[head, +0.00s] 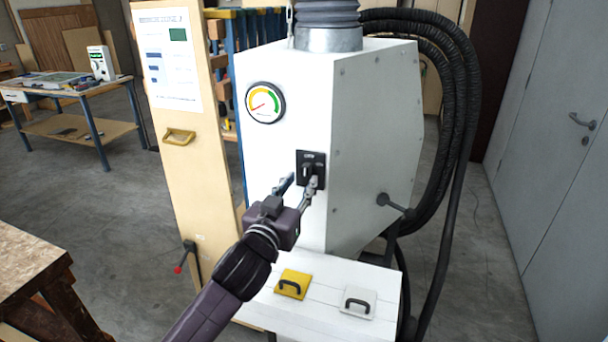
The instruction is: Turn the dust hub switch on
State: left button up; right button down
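The dust hub (285,130) is a white metal cabinet in the middle of the head view. My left gripper (299,183) is at the front of the cabinet, just below the switch. Its two fingers are spread apart, one to the lower left of the plate and one over the plate's lower edge. I cannot tell whether a finger touches the lever. My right gripper is not in view.
The gauge (265,102) has a needle and coloured bands. Below is a white ledge (330,277) with a yellow handled plate (293,284) and a white handled plate (357,301). Black hoses (455,130) hang at the right. A wooden panel (185,190) stands left; a workbench corner (30,262) is nearer.

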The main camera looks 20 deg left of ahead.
aim_at(305, 176)
pick_arm(q)
jog(key=shift+w, duration=1.65)
jog(key=shift+c, duration=0.4)
grip_shut()
